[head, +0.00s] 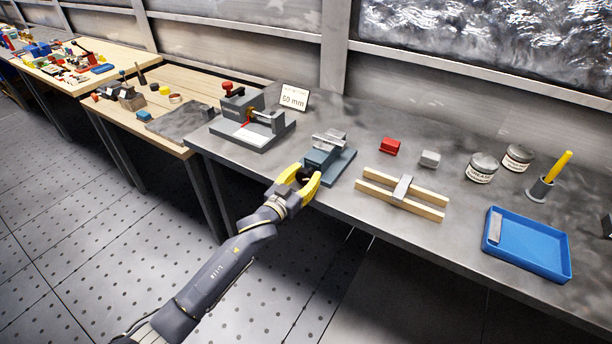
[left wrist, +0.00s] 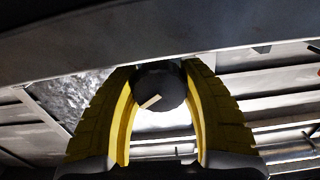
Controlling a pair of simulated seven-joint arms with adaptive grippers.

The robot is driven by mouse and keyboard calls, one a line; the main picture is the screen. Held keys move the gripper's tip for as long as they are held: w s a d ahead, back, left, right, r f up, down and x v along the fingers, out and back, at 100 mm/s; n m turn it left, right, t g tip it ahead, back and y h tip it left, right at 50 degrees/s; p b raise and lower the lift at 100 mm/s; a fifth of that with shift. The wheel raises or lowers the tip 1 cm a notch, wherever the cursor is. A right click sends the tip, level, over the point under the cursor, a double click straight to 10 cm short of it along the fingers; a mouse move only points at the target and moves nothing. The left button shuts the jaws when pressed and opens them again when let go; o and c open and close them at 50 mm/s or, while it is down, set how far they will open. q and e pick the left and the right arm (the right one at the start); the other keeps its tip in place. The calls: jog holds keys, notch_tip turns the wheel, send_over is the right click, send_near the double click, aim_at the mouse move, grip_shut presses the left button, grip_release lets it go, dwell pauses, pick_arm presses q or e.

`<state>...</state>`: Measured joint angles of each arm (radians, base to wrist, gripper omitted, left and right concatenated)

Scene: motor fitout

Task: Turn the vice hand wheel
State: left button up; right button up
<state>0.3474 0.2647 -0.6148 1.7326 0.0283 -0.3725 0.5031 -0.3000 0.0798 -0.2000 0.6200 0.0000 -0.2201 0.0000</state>
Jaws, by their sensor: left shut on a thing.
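The vice (head: 328,162) is a blue-grey block with a metal part on top, standing near the front edge of the grey bench. My left gripper (head: 306,180) has yellow fingers and is at the vice's front end. In the left wrist view the fingers (left wrist: 160,110) are shut on the dark round hand wheel (left wrist: 160,86), one finger on each side. The wheel has a pale mark at its lower left, tilted. In the head view the fingers mostly hide the wheel. My right gripper is not in view.
A grey fixture with a red knob (head: 250,122) stands left of the vice, with a "60 mm" sign (head: 294,97) behind. Right are a red block (head: 389,146), a grey block (head: 430,158), wooden rails (head: 380,189), two jars (head: 482,168) and a blue tray (head: 541,262).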

pick_arm(q)
jog(key=shift+r+m, duration=0.15)
jog(key=shift+m, duration=1.35)
jog(key=o, duration=1.3)
jog(key=v, duration=1.2)
jog(key=shift+o, duration=0.2)
